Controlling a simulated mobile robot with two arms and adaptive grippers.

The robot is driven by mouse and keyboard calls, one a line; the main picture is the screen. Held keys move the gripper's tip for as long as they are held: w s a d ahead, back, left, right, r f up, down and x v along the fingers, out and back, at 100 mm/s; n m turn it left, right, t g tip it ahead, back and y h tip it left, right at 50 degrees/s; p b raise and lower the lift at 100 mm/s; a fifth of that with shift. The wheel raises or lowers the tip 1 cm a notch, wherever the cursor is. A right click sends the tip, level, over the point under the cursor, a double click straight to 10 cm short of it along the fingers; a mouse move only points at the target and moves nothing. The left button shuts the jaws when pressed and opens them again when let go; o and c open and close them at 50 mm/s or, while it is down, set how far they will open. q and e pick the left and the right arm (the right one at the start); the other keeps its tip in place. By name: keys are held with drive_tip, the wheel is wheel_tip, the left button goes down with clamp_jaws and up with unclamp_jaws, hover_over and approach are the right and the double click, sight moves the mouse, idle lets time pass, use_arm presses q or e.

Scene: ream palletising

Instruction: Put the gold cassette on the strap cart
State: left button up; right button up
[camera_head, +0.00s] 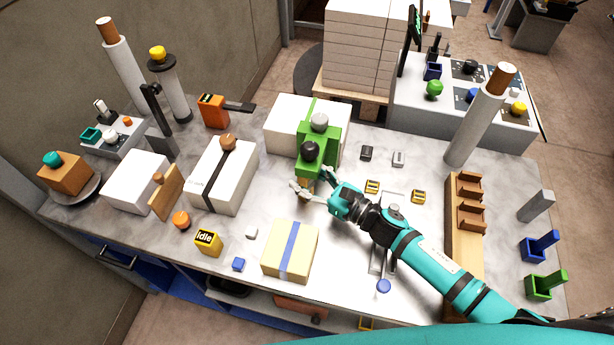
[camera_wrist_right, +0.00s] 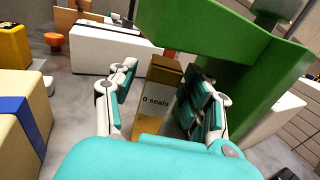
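The gold cassette (camera_wrist_right: 160,95), a small upright box marked "0 seals", stands under the green sealing device (camera_wrist_right: 225,40) in the right wrist view. In the head view a sliver of the cassette (camera_head: 306,182) shows below the green device (camera_head: 318,150). My right gripper (camera_head: 314,186) is open, with its fingers on either side of the cassette; it also shows in the right wrist view (camera_wrist_right: 160,95). A gap shows at the left finger; contact at the right finger is unclear. My left gripper is out of view. I cannot tell for certain which thing is the strap cart.
A tan ream with a blue band (camera_head: 291,250) lies at the front of the marble table. A yellow "idle" box (camera_head: 208,242) and a black-strapped white ream (camera_head: 222,180) are left. A wooden rack (camera_head: 463,250) stands right. A white-sided unit (camera_head: 455,125) stands behind.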

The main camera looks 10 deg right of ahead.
drive_tip(key=shift+r+p, duration=0.3)
drive_tip(key=shift+p, duration=0.05)
drive_tip(key=b+v, duration=0.2)
drive_tip(key=v, duration=0.3)
drive_tip(key=b+v, duration=0.1)
drive_tip(key=v, duration=0.5)
drive_tip(key=shift+f+b, duration=0.2)
drive_tip(key=shift+b, duration=0.15)
drive_tip(key=shift+s+d+r, duration=0.1)
drive_tip(key=shift+s+d, duration=0.2)
drive_tip(key=shift+s, duration=0.05)
drive_tip(key=shift+r, duration=0.15)
